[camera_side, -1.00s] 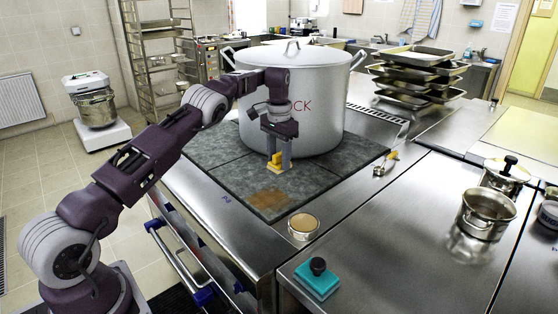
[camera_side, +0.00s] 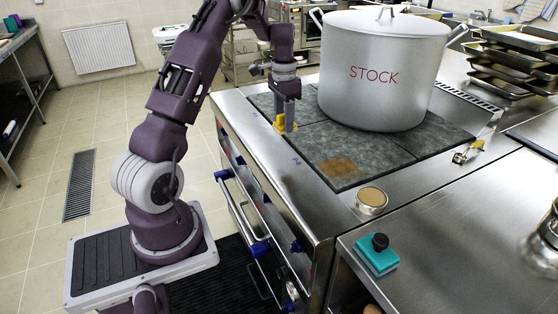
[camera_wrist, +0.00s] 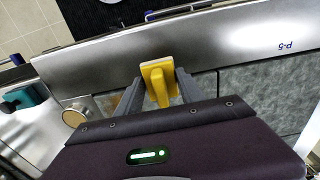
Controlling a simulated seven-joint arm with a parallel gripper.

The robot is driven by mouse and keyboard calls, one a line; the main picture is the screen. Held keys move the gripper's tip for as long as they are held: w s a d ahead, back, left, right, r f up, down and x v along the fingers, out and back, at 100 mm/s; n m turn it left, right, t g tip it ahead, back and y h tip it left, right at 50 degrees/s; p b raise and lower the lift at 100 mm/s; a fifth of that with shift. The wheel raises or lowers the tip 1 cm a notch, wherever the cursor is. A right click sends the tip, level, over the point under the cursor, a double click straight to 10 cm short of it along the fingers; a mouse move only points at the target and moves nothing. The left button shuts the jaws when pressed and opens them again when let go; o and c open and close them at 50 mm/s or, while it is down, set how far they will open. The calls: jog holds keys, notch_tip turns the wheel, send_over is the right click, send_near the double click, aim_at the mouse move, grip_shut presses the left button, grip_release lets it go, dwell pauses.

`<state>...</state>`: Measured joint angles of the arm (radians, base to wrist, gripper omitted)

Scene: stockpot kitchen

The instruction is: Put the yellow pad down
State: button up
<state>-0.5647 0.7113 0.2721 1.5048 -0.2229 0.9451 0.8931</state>
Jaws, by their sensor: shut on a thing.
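My gripper (camera_side: 285,122) is shut on the yellow pad (camera_side: 279,124), at the left edge of the dark stone cooking surface (camera_side: 420,140) in the side view. In the wrist view the pad (camera_wrist: 157,72) sits between the two grey fingers of my gripper (camera_wrist: 158,88), over the line between the steel border and the stone. The pad has an upright grip part and a wider base. I cannot tell whether its base touches the surface.
A large steel pot marked STOCK (camera_side: 375,95) stands right of my gripper. A brown stain (camera_side: 337,166) marks the stone's front. A round tin (camera_side: 371,198), a teal block with a black knob (camera_side: 376,256) and a small brass-and-steel item (camera_side: 466,152) lie farther right.

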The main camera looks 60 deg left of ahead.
aim_at(276, 160)
jog(key=s, duration=0.2)
jog(key=shift+s+d+f, duration=0.15)
jog(key=shift+s+f, duration=0.2)
jog(key=shift+f, duration=0.05)
notch_tip(276, 160, down, 9)
jog(key=shift+f, duration=0.2)
jog(key=shift+f, duration=0.15)
jog(key=o, duration=1.3)
